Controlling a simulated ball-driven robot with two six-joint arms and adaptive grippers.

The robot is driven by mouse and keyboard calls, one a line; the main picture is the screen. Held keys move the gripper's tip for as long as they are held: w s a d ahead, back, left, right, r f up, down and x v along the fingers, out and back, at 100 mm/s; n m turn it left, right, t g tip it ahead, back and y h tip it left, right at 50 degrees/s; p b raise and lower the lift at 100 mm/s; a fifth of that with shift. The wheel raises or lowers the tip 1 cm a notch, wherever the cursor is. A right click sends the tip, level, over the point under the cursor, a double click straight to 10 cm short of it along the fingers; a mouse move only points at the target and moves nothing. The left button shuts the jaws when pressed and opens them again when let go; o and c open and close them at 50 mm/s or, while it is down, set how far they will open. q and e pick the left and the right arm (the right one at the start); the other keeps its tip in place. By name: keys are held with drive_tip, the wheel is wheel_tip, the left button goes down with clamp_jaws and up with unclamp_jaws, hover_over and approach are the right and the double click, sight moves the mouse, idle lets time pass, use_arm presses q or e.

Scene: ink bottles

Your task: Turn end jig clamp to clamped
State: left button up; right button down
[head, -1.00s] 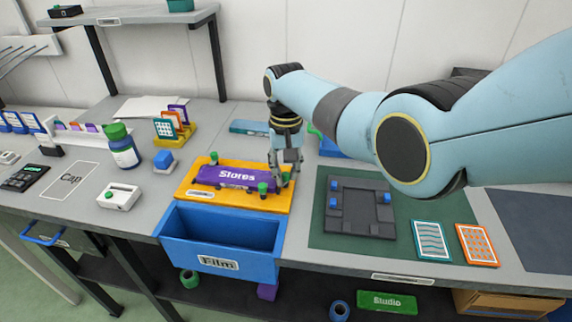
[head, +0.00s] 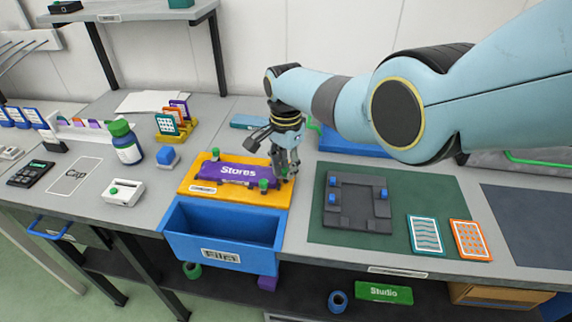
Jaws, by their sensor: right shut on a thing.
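The yellow jig (head: 193,186) lies on the bench and holds a purple "Stores" plate (head: 226,173). Green clamp knobs show at its upper left (head: 215,154) and lower right (head: 263,184). My right gripper (head: 285,172) points down at the jig's right end, shut on the end jig clamp. The gripper's fingers mostly hide that clamp, so I cannot tell its angle. My left gripper is not in view.
A blue "Film" bin (head: 222,257) hangs at the bench's front edge, below the jig. A grey fixture with blue blocks (head: 358,205) sits on the green mat (head: 398,250) to the right.

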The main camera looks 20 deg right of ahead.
sight(285, 170)
drive_tip(key=shift+m, duration=0.9)
drive_tip(key=shift+w, duration=0.1)
drive_tip(key=c, duration=1.2)
unclamp_jaws()
wheel_tip(285, 170, up, 12)
